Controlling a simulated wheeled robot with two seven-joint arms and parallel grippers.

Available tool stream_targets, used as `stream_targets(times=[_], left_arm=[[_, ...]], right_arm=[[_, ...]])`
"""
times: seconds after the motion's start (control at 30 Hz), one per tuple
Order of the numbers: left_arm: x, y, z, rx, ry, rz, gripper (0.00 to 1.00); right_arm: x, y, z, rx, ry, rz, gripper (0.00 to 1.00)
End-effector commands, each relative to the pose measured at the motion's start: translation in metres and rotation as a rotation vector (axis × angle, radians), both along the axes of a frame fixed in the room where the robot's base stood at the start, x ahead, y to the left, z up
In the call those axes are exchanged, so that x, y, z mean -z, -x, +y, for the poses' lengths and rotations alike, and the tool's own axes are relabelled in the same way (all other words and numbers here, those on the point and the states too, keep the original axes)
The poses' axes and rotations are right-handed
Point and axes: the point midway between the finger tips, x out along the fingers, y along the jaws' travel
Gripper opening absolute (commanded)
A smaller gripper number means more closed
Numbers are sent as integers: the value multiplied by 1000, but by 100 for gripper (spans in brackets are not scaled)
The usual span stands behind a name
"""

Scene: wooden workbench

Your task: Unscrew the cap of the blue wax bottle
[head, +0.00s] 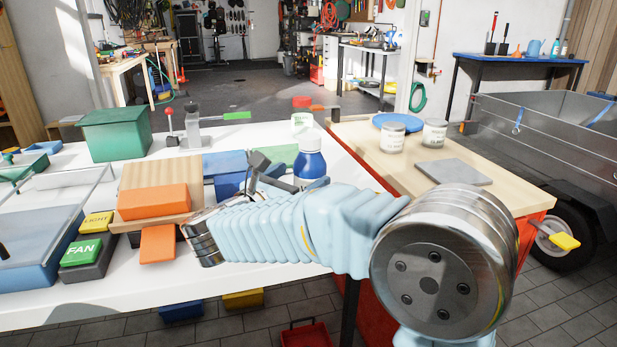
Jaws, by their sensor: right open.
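The blue wax bottle (311,167) stands upright on the white bench near its right edge, with its pale cap (309,144) on top. My right arm crosses in front and hides the bottle's base. My right gripper (268,174) has dark fingers and is open, just left of the bottle. It appears apart from the bottle and below the cap's height in the picture. Part of the gripper is hidden by my own arm. My left gripper is not in view.
A blue bin (226,165) and a green mat (281,154) lie near the gripper. An orange block (154,202) rests on a wooden stand at left. A green box (116,134) stands farther back. At right, a wooden worktop (372,153) holds two tins and a grey plate.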

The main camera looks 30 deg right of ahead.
Motion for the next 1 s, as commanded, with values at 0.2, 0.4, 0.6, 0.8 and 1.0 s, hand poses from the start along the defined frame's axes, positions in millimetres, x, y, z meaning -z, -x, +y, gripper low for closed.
stream_targets(times=[0.2,0.4,0.6,0.8,1.0], left_arm=[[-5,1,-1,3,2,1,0],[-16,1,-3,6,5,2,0],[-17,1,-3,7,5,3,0],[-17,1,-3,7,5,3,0],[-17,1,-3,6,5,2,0]], right_arm=[[0,-9,-18,1,2,1,100],[3,-25,-45,2,2,1,100],[5,-31,-58,-1,0,1,100],[5,-31,-58,-1,0,1,95],[5,-31,-58,-1,0,1,65]])
